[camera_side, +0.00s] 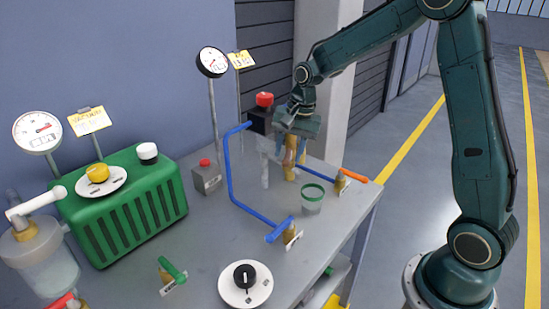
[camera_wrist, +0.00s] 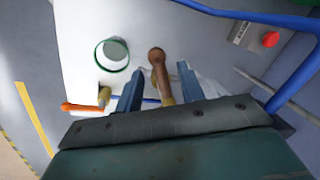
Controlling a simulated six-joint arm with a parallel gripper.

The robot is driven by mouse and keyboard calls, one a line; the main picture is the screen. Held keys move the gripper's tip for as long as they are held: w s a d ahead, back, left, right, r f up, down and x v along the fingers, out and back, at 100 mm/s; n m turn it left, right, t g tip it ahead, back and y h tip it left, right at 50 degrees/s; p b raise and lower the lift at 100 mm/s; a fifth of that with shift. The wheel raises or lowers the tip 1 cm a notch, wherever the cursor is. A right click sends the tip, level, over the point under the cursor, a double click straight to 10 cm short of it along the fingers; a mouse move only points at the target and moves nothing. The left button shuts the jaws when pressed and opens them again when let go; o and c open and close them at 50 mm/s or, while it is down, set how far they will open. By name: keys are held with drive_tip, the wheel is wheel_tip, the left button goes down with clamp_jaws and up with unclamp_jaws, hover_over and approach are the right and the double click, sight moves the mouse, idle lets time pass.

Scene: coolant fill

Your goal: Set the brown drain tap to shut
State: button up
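The brown drain tap (camera_wrist: 157,60) shows in the wrist view, its handle pointing up the picture, away from my gripper. My gripper (camera_wrist: 160,84) is open, with one finger on each side of the tap handle and a visible gap on both sides. In the side view my gripper (camera_side: 284,138) is over the back right part of the bench, and a brown upright part (camera_side: 290,158) shows just below it. The rest of the tap is hidden there by my gripper.
A green-rimmed cup (camera_side: 312,197) stands close by; it also shows in the wrist view (camera_wrist: 113,54). An orange-handled tap (camera_side: 352,176) is to its right. A grey box with a red button (camera_side: 206,177) is left.

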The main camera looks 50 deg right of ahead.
drive_tip(key=shift+f, duration=0.4)
clamp_jaws()
drive_tip(key=shift+w, duration=0.1)
drive_tip(key=shift+w+a+m, duration=0.1)
drive_tip(key=shift+a+m, duration=0.05)
drive_tip(key=shift+m, duration=0.15)
drive_tip(key=shift+w+a+m, duration=0.15)
drive_tip(key=shift+w+m, duration=0.1)
drive_tip(key=shift+m, duration=0.65)
drive_tip(key=shift+w+a+r+m+h, duration=0.1)
drive_tip(key=shift+w+m+h, duration=0.2)
drive_tip(key=shift+m, duration=0.55)
drive_tip(key=shift+w+m+h, duration=0.2)
drive_tip(key=shift+w+m, duration=0.05)
drive_tip(key=shift+m, duration=0.6)
unclamp_jaws()
